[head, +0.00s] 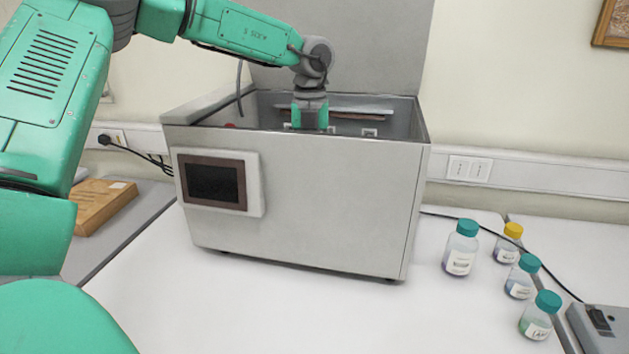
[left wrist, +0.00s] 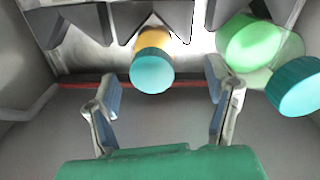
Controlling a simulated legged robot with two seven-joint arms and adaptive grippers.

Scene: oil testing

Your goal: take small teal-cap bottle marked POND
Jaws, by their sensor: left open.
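My left gripper (head: 311,115) reaches down into the open grey box machine (head: 300,205); its fingertips are hidden by the front wall in the head view. In the left wrist view the gripper (left wrist: 161,88) is open and empty. A bottle with a teal cap (left wrist: 152,72) and orange-yellow contents lies ahead between the fingers, apart from them. A second bottle with green contents (left wrist: 250,42) and a teal cap is to the right, beyond the right finger. On the table, two smaller teal-cap bottles (head: 522,277) (head: 541,315) stand at the right. I cannot read POND on any label. My right gripper is not in view.
A larger teal-cap bottle (head: 460,250) and a yellow-cap bottle (head: 508,244) stand right of the machine. A grey device (head: 598,328) with a cable is at the lower right. The machine's walls surround the gripper closely. The table in front is clear.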

